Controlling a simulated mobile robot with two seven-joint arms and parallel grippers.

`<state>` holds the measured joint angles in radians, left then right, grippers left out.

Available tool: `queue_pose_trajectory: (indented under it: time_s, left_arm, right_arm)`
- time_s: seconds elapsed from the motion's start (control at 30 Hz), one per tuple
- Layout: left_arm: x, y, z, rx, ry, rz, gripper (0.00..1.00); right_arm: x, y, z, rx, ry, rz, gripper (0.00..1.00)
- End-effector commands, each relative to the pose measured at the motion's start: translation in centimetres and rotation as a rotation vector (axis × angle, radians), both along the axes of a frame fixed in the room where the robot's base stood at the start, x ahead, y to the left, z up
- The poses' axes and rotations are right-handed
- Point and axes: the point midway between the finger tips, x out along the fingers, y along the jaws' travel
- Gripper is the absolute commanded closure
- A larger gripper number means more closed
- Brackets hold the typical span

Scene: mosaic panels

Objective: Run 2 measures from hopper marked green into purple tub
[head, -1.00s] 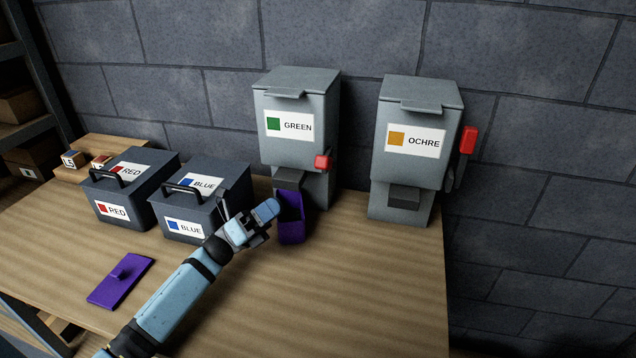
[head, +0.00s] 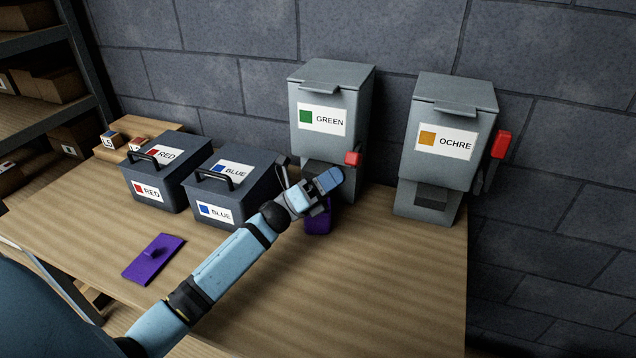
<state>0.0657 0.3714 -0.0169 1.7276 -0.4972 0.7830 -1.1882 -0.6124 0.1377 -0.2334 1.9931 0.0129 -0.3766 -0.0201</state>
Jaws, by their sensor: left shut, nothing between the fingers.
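The grey hopper marked green (head: 331,95) stands at the back of the bench against the wall, with a red lever knob (head: 353,159) on its right side. The purple tub (head: 318,222) stands at the foot of this hopper, mostly hidden behind my left gripper (head: 328,184). The left gripper is shut and empty, in front of the hopper's lower part and just below the red knob. I cannot tell whether it touches the tub or the hopper. A flat purple lid (head: 154,258) with a small knob lies on the bench at the left. My right gripper is not in view.
A second hopper, marked ochre (head: 444,140), stands to the right with its red knob (head: 501,145) up. Dark boxes marked red (head: 153,175) and blue (head: 231,190) stand left of my gripper. Small blocks sit on a wooden riser behind. The bench's front right is clear.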

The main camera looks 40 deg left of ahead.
Motion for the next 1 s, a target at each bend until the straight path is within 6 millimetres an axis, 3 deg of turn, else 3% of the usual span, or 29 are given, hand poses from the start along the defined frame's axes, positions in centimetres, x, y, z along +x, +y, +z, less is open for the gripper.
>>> queue_pose_trajectory:
  time_s: [0.47,1.0]
  left_arm:
    - [0.6,-0.6,0.6,0.000,0.000,0.000,1.00]
    - [0.8,-0.5,1.6,-0.020,0.075,0.000,1.00]
  right_arm:
    - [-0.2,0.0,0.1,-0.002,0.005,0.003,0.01]
    - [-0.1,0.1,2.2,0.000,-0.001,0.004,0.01]
